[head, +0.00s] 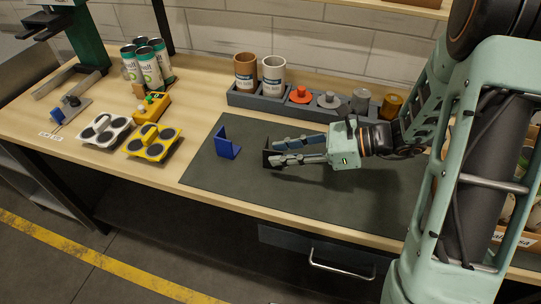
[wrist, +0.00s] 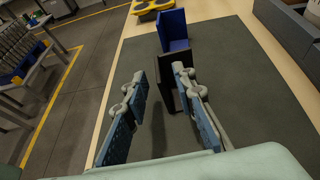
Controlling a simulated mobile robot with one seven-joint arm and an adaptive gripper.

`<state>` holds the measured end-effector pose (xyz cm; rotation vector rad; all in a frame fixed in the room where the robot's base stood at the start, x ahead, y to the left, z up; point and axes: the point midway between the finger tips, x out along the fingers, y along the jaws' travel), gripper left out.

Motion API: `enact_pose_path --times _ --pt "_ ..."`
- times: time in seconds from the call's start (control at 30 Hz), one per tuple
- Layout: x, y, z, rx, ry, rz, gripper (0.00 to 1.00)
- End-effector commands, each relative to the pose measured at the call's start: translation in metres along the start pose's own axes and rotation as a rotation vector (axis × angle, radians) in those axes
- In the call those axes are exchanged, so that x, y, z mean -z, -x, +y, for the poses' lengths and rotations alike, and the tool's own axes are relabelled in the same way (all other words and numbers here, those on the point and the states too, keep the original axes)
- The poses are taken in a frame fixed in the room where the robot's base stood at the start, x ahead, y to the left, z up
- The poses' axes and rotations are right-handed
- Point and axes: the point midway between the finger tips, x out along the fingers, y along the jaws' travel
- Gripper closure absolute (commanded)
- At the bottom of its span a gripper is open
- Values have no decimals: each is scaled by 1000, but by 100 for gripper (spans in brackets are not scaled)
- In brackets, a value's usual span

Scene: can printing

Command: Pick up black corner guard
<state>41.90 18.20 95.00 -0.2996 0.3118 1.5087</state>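The black corner guard (head: 267,154) stands on the dark green mat (head: 222,183), right of the blue corner guard (head: 227,146). My gripper (head: 275,151) is low over the mat, with its fingertips at the black guard. In the wrist view the fingers of my gripper (wrist: 163,78) are spread apart. There the black corner guard (wrist: 180,86) shows near the right fingertip, which hides part of it. The blue corner guard (wrist: 173,31) stands just beyond it. I cannot tell whether a finger touches the black guard.
A grey holder (head: 262,102) with two cups and several knobs stands behind the mat. White (head: 106,130) and yellow (head: 152,143) trays with dark round pads lie to the left. Several cans (head: 150,66) stand at the back left. The mat's front left is clear.

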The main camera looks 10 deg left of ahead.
Motion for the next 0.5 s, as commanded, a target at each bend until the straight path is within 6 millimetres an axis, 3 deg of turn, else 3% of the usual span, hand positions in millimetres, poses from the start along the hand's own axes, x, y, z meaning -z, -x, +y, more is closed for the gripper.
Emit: enact_pose_path --times 0.1,0.37,0.5 --pt "1 -12 0 -1 -1 1 75" --pt "1 -13 0 1 -1 1 75" --pt "1 -13 0 1 -1 1 91"
